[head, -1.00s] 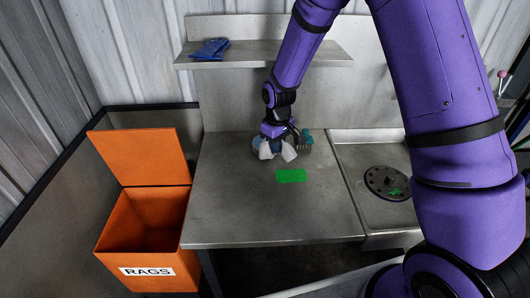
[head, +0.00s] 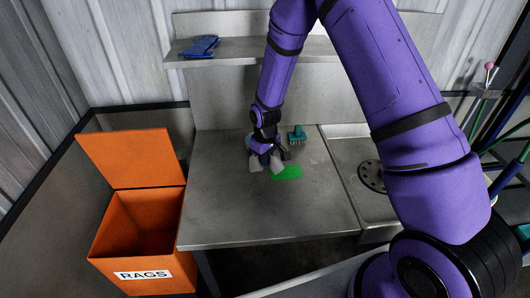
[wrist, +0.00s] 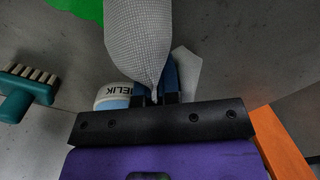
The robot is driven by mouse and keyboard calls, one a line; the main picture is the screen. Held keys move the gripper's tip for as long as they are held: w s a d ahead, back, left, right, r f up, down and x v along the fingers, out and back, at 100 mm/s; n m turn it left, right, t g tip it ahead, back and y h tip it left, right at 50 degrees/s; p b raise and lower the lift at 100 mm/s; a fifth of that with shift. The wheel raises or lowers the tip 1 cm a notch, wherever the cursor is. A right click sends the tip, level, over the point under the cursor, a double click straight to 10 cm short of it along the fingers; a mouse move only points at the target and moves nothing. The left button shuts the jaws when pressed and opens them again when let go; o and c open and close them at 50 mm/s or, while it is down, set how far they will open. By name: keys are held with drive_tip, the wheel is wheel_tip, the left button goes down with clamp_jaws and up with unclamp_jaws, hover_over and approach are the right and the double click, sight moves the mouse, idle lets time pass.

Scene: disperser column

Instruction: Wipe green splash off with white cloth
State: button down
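The green splash (head: 288,173) lies on the grey steel table, right of my gripper. It also shows at the top left of the wrist view (wrist: 78,8). My gripper (head: 267,158) points down and is shut on the white cloth (head: 277,165). The cloth hangs out on both sides of the fingers; in the wrist view its checked weave (wrist: 138,38) bulges out in front of them. In the head view the cloth overlaps the splash's left edge. I cannot tell whether it touches the table.
A white and blue tub (wrist: 113,98) is close to my fingers. An orange rags bin (head: 145,225) with its lid open stands left of the table (head: 215,215). Blue gloves (head: 200,46) lie on the shelf. The table's front is clear.

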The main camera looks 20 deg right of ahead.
sight(265, 170)
drive_tip(key=shift+f, duration=0.4)
drive_tip(key=shift+c, duration=1.4)
unclamp_jaws()
drive_tip(key=shift+f, duration=0.1)
drive_tip(key=shift+f, duration=1)
clamp_jaws()
drive_tip(key=shift+f, duration=0.1)
drive_tip(key=shift+r, duration=0.45)
